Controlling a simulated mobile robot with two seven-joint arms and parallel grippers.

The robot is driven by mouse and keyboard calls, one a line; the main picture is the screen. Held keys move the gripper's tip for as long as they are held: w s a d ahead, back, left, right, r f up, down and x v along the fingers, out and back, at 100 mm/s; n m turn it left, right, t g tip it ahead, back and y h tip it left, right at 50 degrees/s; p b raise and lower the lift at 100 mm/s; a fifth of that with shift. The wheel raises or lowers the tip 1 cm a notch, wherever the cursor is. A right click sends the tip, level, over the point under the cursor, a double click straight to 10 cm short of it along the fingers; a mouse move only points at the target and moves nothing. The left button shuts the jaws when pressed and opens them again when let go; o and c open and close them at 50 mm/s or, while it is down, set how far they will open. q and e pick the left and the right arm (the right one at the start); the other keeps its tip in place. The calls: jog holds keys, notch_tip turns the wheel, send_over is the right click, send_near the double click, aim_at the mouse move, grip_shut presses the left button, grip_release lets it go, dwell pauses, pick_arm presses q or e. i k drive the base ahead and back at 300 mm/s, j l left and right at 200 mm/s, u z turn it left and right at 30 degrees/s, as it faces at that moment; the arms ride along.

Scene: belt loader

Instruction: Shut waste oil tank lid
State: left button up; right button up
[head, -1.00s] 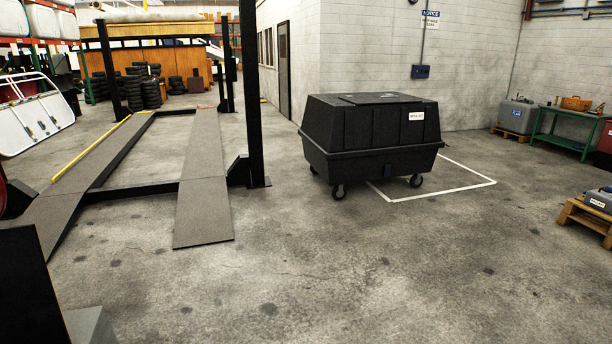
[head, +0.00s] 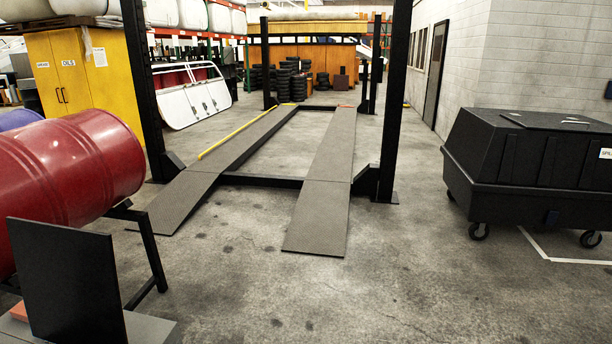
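Neither of my grippers is in view. At the bottom left, a dark flat panel (head: 68,285) stands upright at a grey box-like top (head: 150,328), cut off by the picture edge. It looks like a raised lid, but I cannot tell for sure that this is the waste oil tank. No label shows on it.
A red drum (head: 75,165) lies on a black stand behind the panel. A yellow cabinet (head: 70,75) stands farther back. A lift with grey ramps (head: 325,200) is at centre. A black wheeled bin (head: 530,165) is at right. Floor in front is clear.

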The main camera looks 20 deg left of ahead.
aim_at(68, 277)
jog(key=i+u, duration=0.4)
jog(key=i, duration=0.2)
jog(key=i+l+u, duration=0.25)
jog(key=i+u, duration=0.15)
jog(key=i, duration=0.15)
jog(key=i+l+u, duration=0.1)
jog(key=u, duration=0.3)
jog(key=i+l+u, duration=0.2)
jog(key=u, duration=0.15)
jog(key=i+l+u, duration=0.25)
jog(key=u, duration=0.15)
jog(key=i+l+u, duration=0.15)
jog(key=u, duration=0.25)
jog(key=i+l+u, duration=0.1)
jog(key=u, duration=0.3)
jog(key=i+l+u, duration=0.1)
jog(key=l+u, duration=0.15)
jog(key=u, duration=0.15)
jog(key=i+l+u, duration=0.15)
jog(key=l+u, duration=0.15)
jog(key=u, duration=0.15)
jog(key=i+l+u, duration=0.1)
jog(key=l+u, duration=0.25)
jog(key=u, duration=0.15)
jog(key=l+u, duration=0.1)
jog(key=i+u, duration=0.1)
jog(key=i, duration=0.2)
